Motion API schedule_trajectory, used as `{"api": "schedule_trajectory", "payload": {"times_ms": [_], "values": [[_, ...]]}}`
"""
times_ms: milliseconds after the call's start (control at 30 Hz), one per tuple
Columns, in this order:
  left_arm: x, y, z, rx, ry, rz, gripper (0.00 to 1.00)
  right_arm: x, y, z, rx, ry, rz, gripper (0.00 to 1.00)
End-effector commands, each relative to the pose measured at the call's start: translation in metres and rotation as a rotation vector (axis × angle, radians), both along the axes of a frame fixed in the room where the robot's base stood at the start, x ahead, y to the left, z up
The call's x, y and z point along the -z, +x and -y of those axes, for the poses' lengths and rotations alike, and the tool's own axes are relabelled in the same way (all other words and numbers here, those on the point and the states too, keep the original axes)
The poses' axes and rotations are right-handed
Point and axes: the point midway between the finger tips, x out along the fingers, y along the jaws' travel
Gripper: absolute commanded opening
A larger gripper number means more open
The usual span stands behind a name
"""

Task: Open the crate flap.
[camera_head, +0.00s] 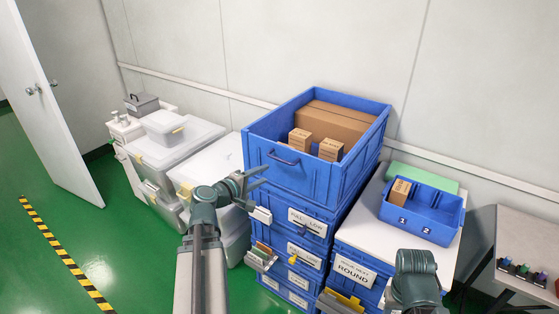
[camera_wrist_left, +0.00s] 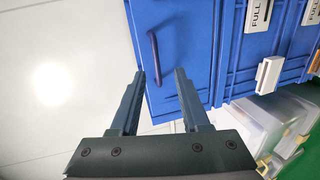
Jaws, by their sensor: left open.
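The large blue crate (camera_head: 330,189) sits on top of a stack of labelled blue crates. Its front panel, the flap (camera_head: 270,173), stands upright and looks shut. A dark curved handle (camera_head: 283,158) is on the flap. My left gripper (camera_head: 262,176) is in front of the flap, open and empty, just below and left of the handle. In the left wrist view my left gripper (camera_wrist_left: 159,72) has its fingers apart, pointing at the handle (camera_wrist_left: 153,58) on the blue panel (camera_wrist_left: 180,50). The handle lies between the finger lines, beyond the tips. My right gripper is out of view.
The top crate holds a large cardboard box (camera_head: 335,122) and small boxes (camera_head: 300,139). A blue tray (camera_head: 422,209) stands on the white surface at right. White lidded bins (camera_head: 170,150) stand at left. Lower crate fronts have labels and protruding holders (camera_head: 261,258). Green floor is clear at left.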

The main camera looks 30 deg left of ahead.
Motion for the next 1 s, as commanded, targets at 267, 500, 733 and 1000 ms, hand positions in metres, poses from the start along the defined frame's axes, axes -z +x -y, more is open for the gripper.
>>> {"api": "schedule_trajectory", "payload": {"times_ms": [267, 500, 733, 1000], "values": [[-0.007, -0.005, -0.020, -0.054, -0.031, 0.032, 0.46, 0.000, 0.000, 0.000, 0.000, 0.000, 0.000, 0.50], [0.000, 0.020, -0.018, -0.049, -0.030, 0.030, 0.46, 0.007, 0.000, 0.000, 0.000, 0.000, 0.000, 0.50], [0.010, 0.068, -0.015, -0.047, -0.029, 0.030, 0.46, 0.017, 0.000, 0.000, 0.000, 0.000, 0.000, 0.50], [0.019, 0.111, -0.010, -0.049, -0.029, 0.030, 0.46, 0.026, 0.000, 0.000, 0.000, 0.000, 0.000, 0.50]]}}
